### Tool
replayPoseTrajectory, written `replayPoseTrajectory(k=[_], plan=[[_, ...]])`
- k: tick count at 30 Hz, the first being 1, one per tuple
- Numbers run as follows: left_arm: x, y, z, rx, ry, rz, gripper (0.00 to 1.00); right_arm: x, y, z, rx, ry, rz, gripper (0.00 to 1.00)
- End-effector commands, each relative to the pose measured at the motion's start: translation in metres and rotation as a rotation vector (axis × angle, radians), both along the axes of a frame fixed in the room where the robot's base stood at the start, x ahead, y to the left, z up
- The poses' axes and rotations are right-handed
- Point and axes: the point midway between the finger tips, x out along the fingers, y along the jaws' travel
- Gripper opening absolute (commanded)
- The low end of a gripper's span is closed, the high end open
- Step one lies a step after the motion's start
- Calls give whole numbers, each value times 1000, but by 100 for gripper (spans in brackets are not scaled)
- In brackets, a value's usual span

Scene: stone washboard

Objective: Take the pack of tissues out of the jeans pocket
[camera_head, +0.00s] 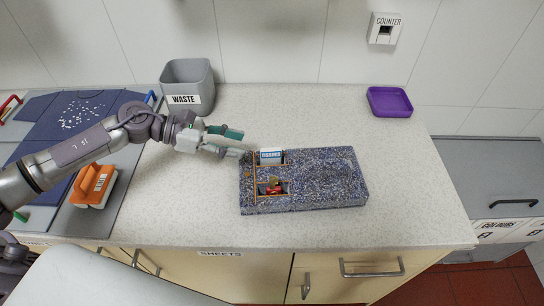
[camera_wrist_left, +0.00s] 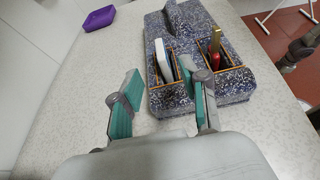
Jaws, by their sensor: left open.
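The tissue pack (camera_head: 271,156), white and blue with lettering, stands in the upper pocket of a blue speckled slab (camera_head: 325,180); its top sticks out. In the left wrist view the pack (camera_wrist_left: 163,62) is a pale upright slab inside the orange-edged pocket (camera_wrist_left: 177,72). My left gripper (camera_head: 238,143) is open and empty, just left of that pocket in the head view. In the left wrist view its teal fingers (camera_wrist_left: 163,80) are spread; the right finger overlaps the pocket area. Whether it touches is unclear. My right gripper is not in view.
The lower pocket (camera_head: 273,188) holds a red thing and a yellowish one. A grey waste bin (camera_head: 188,82) stands behind my left arm. A purple tray (camera_head: 390,102) sits back right. The counter right of the slab is clear.

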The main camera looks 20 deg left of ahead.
Motion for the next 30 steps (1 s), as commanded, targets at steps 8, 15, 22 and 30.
replayPoseTrajectory(k=[8,15,22,30], plan=[[17,-45,-15,-3,0,-1,45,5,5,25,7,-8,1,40],[23,-60,-21,-3,1,0,45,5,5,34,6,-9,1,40],[36,-89,-34,-4,2,0,45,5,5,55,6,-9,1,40],[39,-97,-42,1,0,0,45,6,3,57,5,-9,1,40]])
